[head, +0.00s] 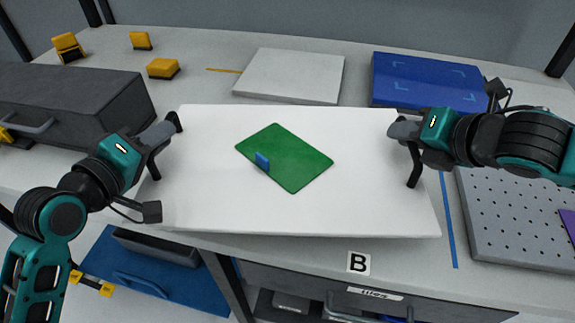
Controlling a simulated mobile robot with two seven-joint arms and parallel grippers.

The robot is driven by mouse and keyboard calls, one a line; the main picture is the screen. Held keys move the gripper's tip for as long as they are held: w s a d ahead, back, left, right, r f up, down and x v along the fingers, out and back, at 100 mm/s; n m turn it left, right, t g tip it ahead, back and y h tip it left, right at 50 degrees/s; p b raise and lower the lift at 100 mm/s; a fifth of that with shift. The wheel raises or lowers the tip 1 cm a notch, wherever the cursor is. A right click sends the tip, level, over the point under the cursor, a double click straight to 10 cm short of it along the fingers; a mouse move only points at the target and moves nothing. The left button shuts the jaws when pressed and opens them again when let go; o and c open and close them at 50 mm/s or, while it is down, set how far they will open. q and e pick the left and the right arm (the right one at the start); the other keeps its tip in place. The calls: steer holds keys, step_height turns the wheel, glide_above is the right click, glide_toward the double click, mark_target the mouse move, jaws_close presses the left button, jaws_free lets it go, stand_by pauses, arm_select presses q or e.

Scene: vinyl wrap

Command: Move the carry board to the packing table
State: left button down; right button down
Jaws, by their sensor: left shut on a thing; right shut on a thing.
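The carry board (350,205) is a white rectangular panel in the middle of the head view. My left gripper (163,150) is shut on the board's left edge. My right gripper (409,155) is shut on its right edge. Which surface is the packing table I cannot tell; the table (330,256) below bears a "B" label.
A dark grey case (75,110) stands at the left, near yellow blocks (163,68). A white slab (292,75) and a blue panel (425,80) lie behind the board. A perforated grey plate (520,225) lies at right. A blue drawer or bin (150,275) is below left.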

mark_target(167, 160)
arm_select(q)
steer(key=shift+d+f, duration=0.15)
steer(key=shift+d, duration=0.05)
arm_select(e)
steer(key=shift+a+f, duration=0.1)
steer(key=shift+a, duration=0.2)
